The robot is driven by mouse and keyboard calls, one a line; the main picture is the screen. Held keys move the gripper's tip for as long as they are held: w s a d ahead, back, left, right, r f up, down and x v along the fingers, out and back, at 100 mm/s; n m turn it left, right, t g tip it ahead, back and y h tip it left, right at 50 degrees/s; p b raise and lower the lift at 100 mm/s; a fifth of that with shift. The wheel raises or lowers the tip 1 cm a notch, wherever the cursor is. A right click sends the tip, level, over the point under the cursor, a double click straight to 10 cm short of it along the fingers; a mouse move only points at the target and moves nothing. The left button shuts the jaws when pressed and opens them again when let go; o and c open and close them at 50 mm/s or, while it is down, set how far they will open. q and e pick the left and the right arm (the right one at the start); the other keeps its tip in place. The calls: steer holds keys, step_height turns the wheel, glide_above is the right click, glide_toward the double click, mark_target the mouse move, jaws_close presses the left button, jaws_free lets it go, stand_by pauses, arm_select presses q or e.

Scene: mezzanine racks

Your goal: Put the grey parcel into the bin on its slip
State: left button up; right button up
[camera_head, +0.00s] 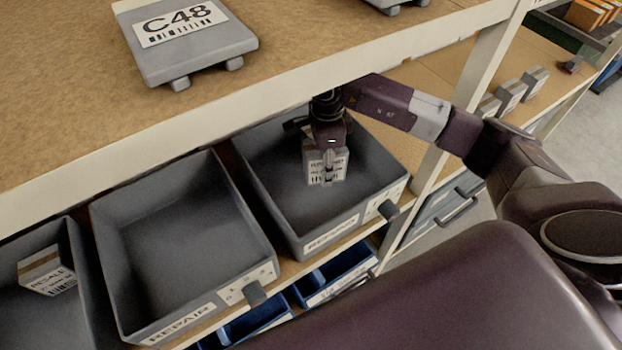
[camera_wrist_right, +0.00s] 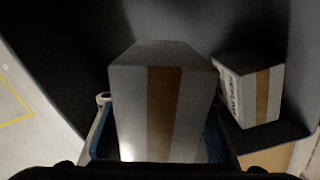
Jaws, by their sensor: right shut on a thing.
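My right gripper (camera_head: 328,172) is shut on a grey parcel (camera_head: 325,160) inside the right grey bin (camera_head: 262,205), clear of its front wall. In the right wrist view the held grey parcel (camera_wrist_right: 160,95), with a brown tape strip, sits between my right gripper's blue-lined fingers (camera_wrist_right: 158,142). I cannot tell whether it touches the bin floor. The slip on this bin's front (camera_head: 332,232) is too blurred to read for certain. A second taped, labelled parcel (camera_wrist_right: 250,90) stands beside it in the right wrist view. My left gripper is not in view.
The middle bin (camera_head: 180,235), marked REPAIR, is empty. The left bin (camera_head: 85,270) holds a parcel marked RESALE (camera_head: 47,272). The shelf board above (camera_head: 80,110) and a rack upright (camera_head: 470,85) stand close to my right arm. Blue bins (camera_head: 335,275) sit below.

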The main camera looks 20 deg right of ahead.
mark_target(324, 194)
steer(key=f, duration=0.3)
steer(key=shift+s+d+p, duration=0.1)
steer(key=shift+s+p, duration=0.25)
steer(key=shift+p, duration=0.05)
step_height(324, 194, down, 2)
step_height(324, 194, down, 2)
steer(key=shift+f+p, duration=0.25)
steer(key=shift+p, duration=0.35)
steer(key=shift+f, duration=0.25)
steer(key=o, duration=0.9)
steer(key=shift+f, duration=0.2)
steer(key=o, duration=0.5)
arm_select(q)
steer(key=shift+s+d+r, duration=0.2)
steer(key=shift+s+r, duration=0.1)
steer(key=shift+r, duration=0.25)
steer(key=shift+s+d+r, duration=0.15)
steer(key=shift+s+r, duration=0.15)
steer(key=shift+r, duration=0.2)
arm_select(e)
steer(key=shift+r, duration=0.1)
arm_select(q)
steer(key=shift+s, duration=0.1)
